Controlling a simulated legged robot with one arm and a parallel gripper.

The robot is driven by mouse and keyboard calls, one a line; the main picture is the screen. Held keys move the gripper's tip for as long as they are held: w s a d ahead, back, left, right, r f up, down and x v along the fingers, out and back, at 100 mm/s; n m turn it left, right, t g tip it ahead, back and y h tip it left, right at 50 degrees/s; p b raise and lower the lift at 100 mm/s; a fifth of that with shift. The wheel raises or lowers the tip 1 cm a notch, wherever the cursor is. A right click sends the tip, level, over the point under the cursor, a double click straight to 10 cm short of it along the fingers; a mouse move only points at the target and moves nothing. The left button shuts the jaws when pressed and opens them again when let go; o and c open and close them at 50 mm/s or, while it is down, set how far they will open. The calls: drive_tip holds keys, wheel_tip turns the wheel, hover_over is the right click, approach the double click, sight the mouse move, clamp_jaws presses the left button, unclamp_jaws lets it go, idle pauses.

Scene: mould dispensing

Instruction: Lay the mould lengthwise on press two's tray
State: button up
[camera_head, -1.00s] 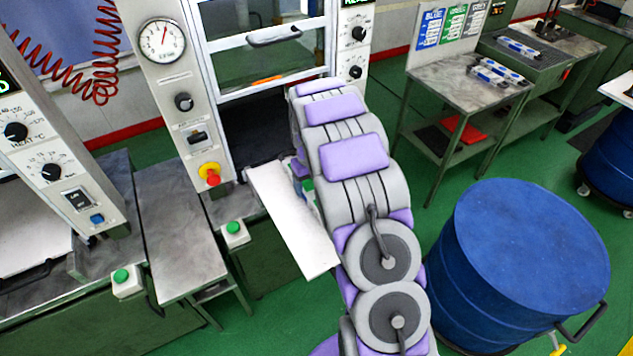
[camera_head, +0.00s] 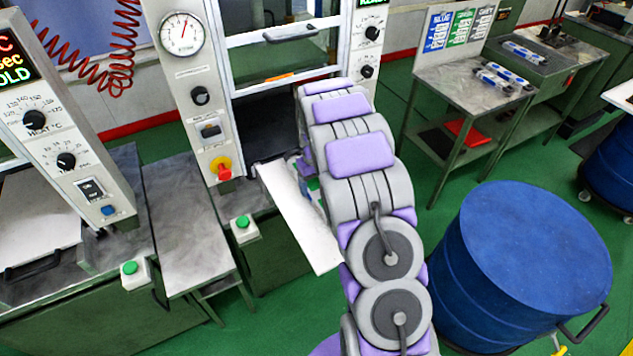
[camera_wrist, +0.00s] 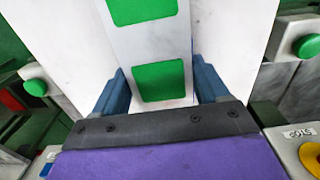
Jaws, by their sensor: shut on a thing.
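The mould (camera_wrist: 148,45) is a light grey bar with green panels, seen in the wrist view. My gripper (camera_wrist: 160,82) is shut on its near end, with one blue finger on each side. The mould points away from my palm, over the white tray (camera_wrist: 60,40), which shows on both sides of it. Whether the mould touches the tray cannot be told. In the head view the tray (camera_head: 297,220) sticks out from the middle press (camera_head: 190,75). My arm hides the gripper and most of the mould there; only a bit of green shows beside it.
A blue drum (camera_head: 520,255) stands to the right of my arm. Green buttons (camera_head: 242,222) sit on boxes beside the tray. A steel side table (camera_head: 185,215) lies to the left, and a bench (camera_head: 465,85) with blue-and-white moulds stands at the back right.

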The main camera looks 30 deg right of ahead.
drive_tip(key=o, duration=1.3)
drive_tip(key=shift+d+f, duration=0.1)
drive_tip(key=shift+d, duration=0.45)
drive_tip(key=shift+c, duration=0.2)
drive_tip(key=o, duration=0.5)
drive_tip(key=shift+d+f, duration=0.1)
drive_tip(key=shift+d, duration=0.65)
drive_tip(key=shift+c, duration=0.2)
drive_tip(key=shift+a, duration=0.75)
drive_tip(key=shift+a+r, duration=0.2)
drive_tip(key=shift+r, duration=0.2)
wheel_tip(320, 180, up, 16)
drive_tip(key=d+r+p, duration=0.1)
drive_tip(key=p, duration=0.2)
drive_tip(key=s+a+r, duration=0.5)
drive_tip(key=s+a, duration=0.1)
drive_tip(key=s, duration=0.2)
drive_tip(key=s+a, duration=0.3)
drive_tip(key=s, duration=0.8)
drive_tip(key=s+a+g, duration=0.1)
drive_tip(key=s+a, duration=0.3)
drive_tip(key=s, duration=0.7)
drive_tip(key=s+a+r, duration=0.1)
drive_tip(key=s+a, duration=0.2)
drive_tip(key=s, duration=0.8)
drive_tip(key=shift+s+a+g, duration=0.15)
drive_tip(key=shift+a+g, duration=0.1)
drive_tip(key=shift+g, duration=0.15)
